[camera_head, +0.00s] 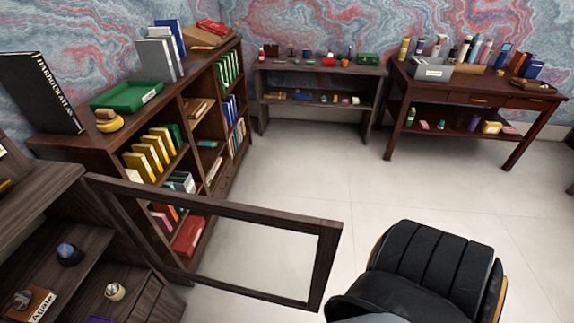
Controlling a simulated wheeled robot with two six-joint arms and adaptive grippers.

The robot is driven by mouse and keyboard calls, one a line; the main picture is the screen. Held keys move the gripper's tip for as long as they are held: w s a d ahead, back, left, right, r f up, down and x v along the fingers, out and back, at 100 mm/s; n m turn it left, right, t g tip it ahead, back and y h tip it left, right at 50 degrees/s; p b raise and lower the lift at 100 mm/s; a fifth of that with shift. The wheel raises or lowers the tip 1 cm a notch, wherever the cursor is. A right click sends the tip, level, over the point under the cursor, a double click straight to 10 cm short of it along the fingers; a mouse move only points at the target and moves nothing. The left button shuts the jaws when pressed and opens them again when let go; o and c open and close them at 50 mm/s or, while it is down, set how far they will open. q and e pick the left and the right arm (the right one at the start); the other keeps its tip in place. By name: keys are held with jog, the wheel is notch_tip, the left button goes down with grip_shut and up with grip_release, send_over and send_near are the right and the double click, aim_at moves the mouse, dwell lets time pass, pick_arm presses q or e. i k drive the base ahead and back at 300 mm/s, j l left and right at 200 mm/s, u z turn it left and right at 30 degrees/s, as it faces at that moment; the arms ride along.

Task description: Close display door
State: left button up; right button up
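The display door (250,211) is a dark wood frame with a clear glass pane. It stands open, swung out from the display cabinet (75,235) at the lower left. Its hinge side is by the cabinet, and its free edge (325,262) is out over the floor to the right. The cabinet's open shelves hold a few stones, including a dark one (70,254) and a pale one (115,291), and a card reading "Agate" (42,307). Neither of my grippers is in view.
A black leather chair (425,262) stands just right of the door's free edge. A bookcase (75,152) stands behind the door, with binders and a green tray (127,96). A low shelf (320,68) and a desk (490,97) line the back. The tiled floor between is clear.

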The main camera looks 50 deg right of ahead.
aim_at(329, 231)
jog(key=k+l+z, duration=0.1)
jog(key=l+z, duration=0.15)
jog(key=l, duration=0.25)
jog(key=k+l+z, duration=0.1)
jog(key=l+z, duration=0.15)
jog(key=l, duration=0.25)
jog(key=l+u, duration=1.35)
jog(key=k+l+u, duration=0.15)
jog(key=l+u, duration=0.15)
jog(key=u, duration=0.15)
jog(key=i+l+u, duration=0.1)
jog(key=l+u, duration=0.25)
jog(key=u, duration=0.15)
jog(key=l+u, duration=0.5)
jog(key=i+l+z, duration=0.1)
jog(key=z, duration=0.2)
jog(key=i+l+z, duration=0.1)
jog(key=l+z, duration=0.2)
